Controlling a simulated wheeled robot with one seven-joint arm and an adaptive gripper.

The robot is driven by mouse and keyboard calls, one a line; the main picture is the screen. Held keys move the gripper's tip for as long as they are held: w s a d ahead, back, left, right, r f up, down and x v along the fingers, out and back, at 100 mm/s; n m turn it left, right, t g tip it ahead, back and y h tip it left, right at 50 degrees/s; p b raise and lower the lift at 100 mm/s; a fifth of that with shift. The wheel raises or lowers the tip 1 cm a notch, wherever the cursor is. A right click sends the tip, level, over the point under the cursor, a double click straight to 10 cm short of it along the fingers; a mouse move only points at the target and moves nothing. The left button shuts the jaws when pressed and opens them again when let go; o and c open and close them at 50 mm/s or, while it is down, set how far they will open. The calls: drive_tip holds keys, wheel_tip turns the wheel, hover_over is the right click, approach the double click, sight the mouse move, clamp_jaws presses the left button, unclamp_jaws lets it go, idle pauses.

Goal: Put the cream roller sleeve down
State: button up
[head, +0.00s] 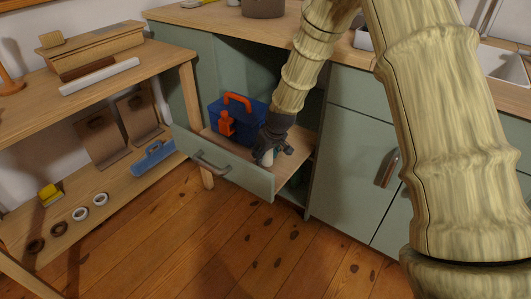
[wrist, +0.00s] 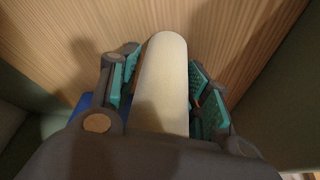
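The cream roller sleeve (wrist: 163,80) is between the two fingers of my gripper (wrist: 164,85) in the wrist view. Narrow gaps show between the teal pads and the sleeve on both sides, so the gripper looks open around it. The sleeve's near end is hidden by my gripper's palm. In the head view my gripper (head: 272,150) points down inside the pulled-out drawer (head: 228,172), and a pale bit of the sleeve (head: 267,158) shows low over the drawer's wooden floor. I cannot tell whether the sleeve touches that floor.
A blue toolbox (head: 234,110) with an orange handle stands in the drawer, just left of my gripper. Some drawer floor is free to the right. A wooden shelf unit (head: 120,75) stands at left.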

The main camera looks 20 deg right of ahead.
idle(0.3)
drive_tip(key=p+v, duration=0.3)
drive_tip(key=v, duration=0.9)
drive_tip(key=shift+r, duration=0.15)
drive_tip(key=shift+c, duration=0.4)
idle(0.6)
